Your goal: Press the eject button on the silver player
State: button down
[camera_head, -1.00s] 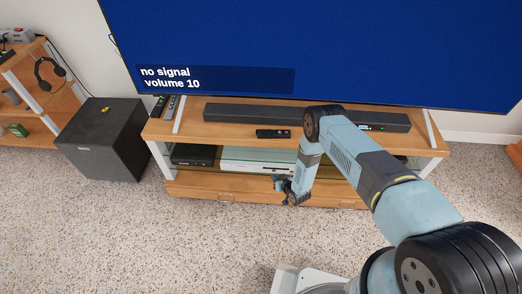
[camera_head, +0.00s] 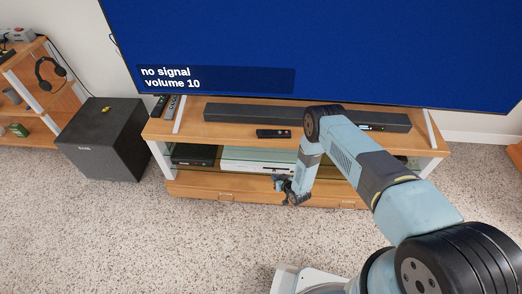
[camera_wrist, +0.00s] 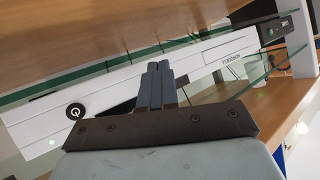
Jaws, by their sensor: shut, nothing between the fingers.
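The silver player (camera_head: 245,160) sits on the glass shelf of the wooden TV stand, left of my arm. In the wrist view its long pale front (camera_wrist: 110,92) runs slantwise across the picture. A round black button with a white symbol (camera_wrist: 75,112) is near its left end. An outlined panel with small dark lettering (camera_wrist: 230,50) is toward the right end. I cannot tell which part is the eject button. My gripper (camera_wrist: 157,70) is shut and empty; its fingertips overlap the middle of the front. I cannot tell whether they touch. It also shows in the head view (camera_head: 280,186).
A black box device (camera_head: 192,155) sits left of the player. The stand's wooden top (camera_head: 220,130) is close above, with a remote (camera_head: 273,133) and soundbar (camera_head: 260,113) on it. A black subwoofer (camera_head: 100,140) stands left. Carpet in front is clear.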

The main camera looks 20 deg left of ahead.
jog(key=shift+w, duration=0.1)
dwell(0.4)
jog(key=shift+w, duration=0.35)
